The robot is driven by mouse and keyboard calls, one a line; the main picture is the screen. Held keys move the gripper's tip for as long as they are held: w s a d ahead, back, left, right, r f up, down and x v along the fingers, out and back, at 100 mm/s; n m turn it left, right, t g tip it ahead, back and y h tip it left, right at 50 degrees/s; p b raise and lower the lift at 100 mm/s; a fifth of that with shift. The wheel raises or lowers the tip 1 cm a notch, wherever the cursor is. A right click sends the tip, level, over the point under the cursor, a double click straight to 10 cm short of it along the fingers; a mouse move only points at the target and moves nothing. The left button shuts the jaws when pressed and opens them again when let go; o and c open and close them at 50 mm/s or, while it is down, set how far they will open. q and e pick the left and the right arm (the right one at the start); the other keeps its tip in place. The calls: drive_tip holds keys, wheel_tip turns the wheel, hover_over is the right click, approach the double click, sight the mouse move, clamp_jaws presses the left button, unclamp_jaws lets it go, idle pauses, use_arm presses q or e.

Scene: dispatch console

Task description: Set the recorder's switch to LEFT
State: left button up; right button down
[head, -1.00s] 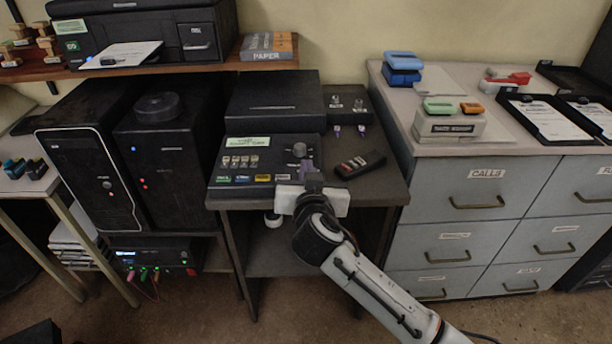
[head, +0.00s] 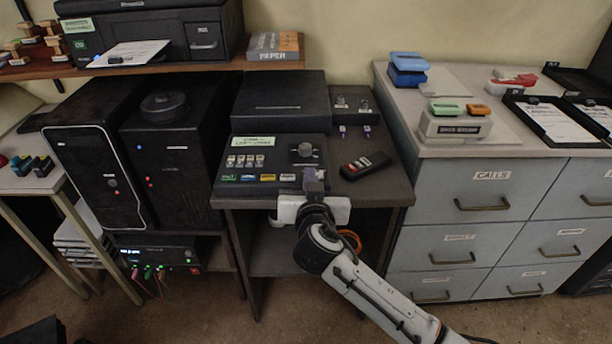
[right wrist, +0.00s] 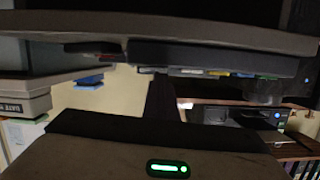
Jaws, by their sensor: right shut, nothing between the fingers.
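The recorder appears to be the black sloped console (head: 226,183) on the dark desk. Which setting the knob points to is too small to read. My right gripper (head: 313,180) is shut and empty at the console's front right edge, below the knob in the picture and apart from it. Whether it touches the front edge is unclear. In the right wrist view the console's tagged front edge (right wrist: 215,62) shows upside down. My left gripper is not in view.
A black handset with coloured buttons (head: 365,165) lies right of the console. A small box with two knobs (head: 352,103) stands behind it. A black box (head: 282,100) stands behind the console. Grey drawers (head: 480,195) are to the right, computer towers (head: 95,165) to the left.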

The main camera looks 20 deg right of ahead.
drive_tip(key=s+a+r+p, duration=0.1)
drive_tip(key=s+a+r, duration=0.3)
drive_tip(key=s, duration=0.5)
wheel_tip(320, 180, up, 2)
drive_tip(key=shift+r+p, duration=0.2)
drive_tip(key=shift+p, duration=0.15)
